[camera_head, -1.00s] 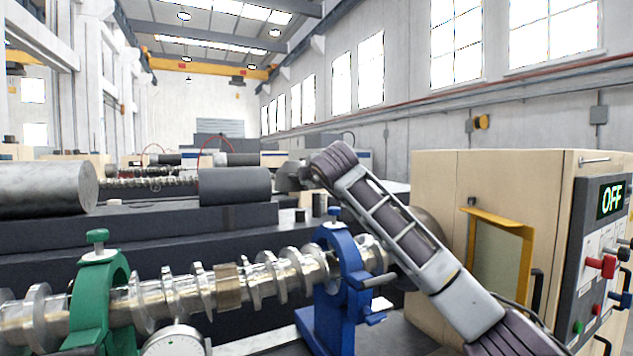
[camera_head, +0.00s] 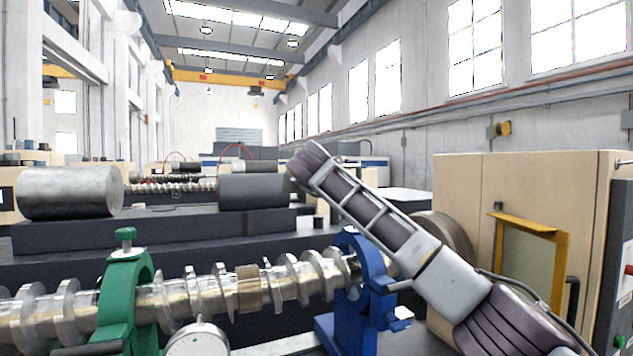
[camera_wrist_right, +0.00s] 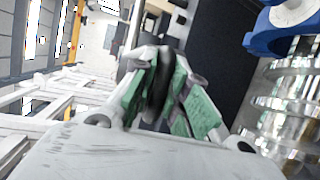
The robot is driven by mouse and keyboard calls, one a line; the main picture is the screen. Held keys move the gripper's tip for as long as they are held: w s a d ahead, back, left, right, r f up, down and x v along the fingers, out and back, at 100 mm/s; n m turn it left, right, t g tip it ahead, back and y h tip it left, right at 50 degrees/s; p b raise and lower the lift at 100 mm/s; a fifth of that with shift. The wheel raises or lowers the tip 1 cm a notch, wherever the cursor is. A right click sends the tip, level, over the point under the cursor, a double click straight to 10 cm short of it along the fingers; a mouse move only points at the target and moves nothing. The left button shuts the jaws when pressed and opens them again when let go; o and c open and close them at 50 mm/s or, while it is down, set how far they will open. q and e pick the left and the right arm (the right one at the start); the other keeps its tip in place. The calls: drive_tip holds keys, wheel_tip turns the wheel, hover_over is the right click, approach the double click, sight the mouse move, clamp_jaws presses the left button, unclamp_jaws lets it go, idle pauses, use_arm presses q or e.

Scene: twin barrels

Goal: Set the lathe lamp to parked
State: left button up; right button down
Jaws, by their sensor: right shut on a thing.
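In the right wrist view my right gripper (camera_wrist_right: 160,95) has its green-padded fingers closed on a dark, narrow, blurred thing (camera_wrist_right: 157,88). It may be part of the lathe lamp, but I cannot tell. In the head view my right arm reaches from the lower right up to the left, over the lathe, and its gripper is hidden behind the arm. No lamp shade or lamp arm can be made out clearly there. My left gripper is not in view.
A round dial gauge (camera_head: 197,342) stands in front. The beige headstock (camera_head: 462,185) with a yellow-framed window is at the right. Dark machine beds lie behind.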

drive_tip(key=shift+w+a+f+h, duration=0.15)
drive_tip(key=shift+w+a+f, duration=0.1)
drive_tip(key=shift+a, duration=0.2)
drive_tip(key=shift+w+a+f+h, duration=0.1)
drive_tip(key=shift+a+f+h, duration=0.1)
drive_tip(key=shift+a, duration=0.2)
drive_tip(key=c, duration=1.7)
unclamp_jaws()
drive_tip(key=shift+r, duration=0.1)
drive_tip(key=shift+o, duration=1.2)
drive_tip(key=shift+w+a, duration=0.1)
drive_tip(key=shift+a, duration=0.2)
drive_tip(key=shift+d+r, duration=0.2)
